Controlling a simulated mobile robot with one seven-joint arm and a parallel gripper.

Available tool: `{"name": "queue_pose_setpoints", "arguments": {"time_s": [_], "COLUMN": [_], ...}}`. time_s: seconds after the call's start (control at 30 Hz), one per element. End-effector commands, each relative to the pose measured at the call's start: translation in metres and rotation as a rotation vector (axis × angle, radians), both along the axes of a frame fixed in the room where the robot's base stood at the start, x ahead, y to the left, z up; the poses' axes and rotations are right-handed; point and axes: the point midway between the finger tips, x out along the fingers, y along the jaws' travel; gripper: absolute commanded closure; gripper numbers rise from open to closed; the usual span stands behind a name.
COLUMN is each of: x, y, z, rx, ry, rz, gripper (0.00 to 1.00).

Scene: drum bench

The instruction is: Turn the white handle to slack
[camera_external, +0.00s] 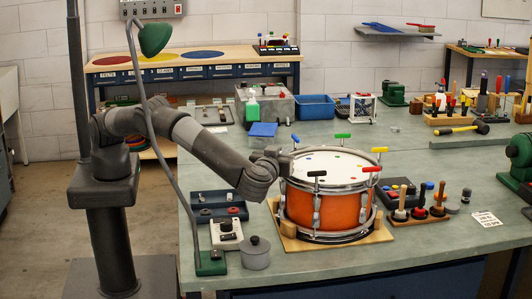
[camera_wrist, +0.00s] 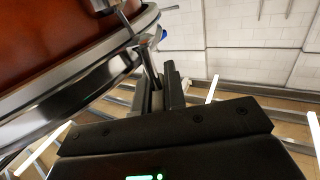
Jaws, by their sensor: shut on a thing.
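The orange drum (camera_external: 300,207) stands on a wooden board, with its pale head up and coloured dots on it. T-handles stand around its rim: black (camera_external: 316,174), red (camera_external: 372,169), yellow (camera_external: 379,150), green (camera_external: 343,136) and blue (camera_external: 295,138). My gripper (camera_external: 282,154) is at the left rim, where the white handle would stand; the handle is hidden there in the external view. In the wrist view the drum's shell (camera_wrist: 50,40) and metal hoop fill the upper left. My gripper (camera_wrist: 158,92) is shut around a thin upright piece beside the hoop; its white grip is not clearly seen.
A grey pot (camera_external: 256,254) and a white-faced box (camera_external: 227,234) stand left of the drum. A tray of dark pieces (camera_external: 400,200) and stands with knobs (camera_external: 420,210) are close on the right. The bench's front right is mostly clear.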

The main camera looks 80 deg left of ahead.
Motion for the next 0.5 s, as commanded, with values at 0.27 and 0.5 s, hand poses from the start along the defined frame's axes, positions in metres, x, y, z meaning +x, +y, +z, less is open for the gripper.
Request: {"name": "queue_pose_setpoints", "arguments": {"time_s": [0.27,0.5], "x": [-0.0002,-0.0002], "y": [0.0007,0.0008], "z": [0.0005,0.0008], "rx": [0.001,0.001], "ry": [-0.002,-0.002], "rz": [0.032,0.033], "gripper": [1.0,1.0]}}
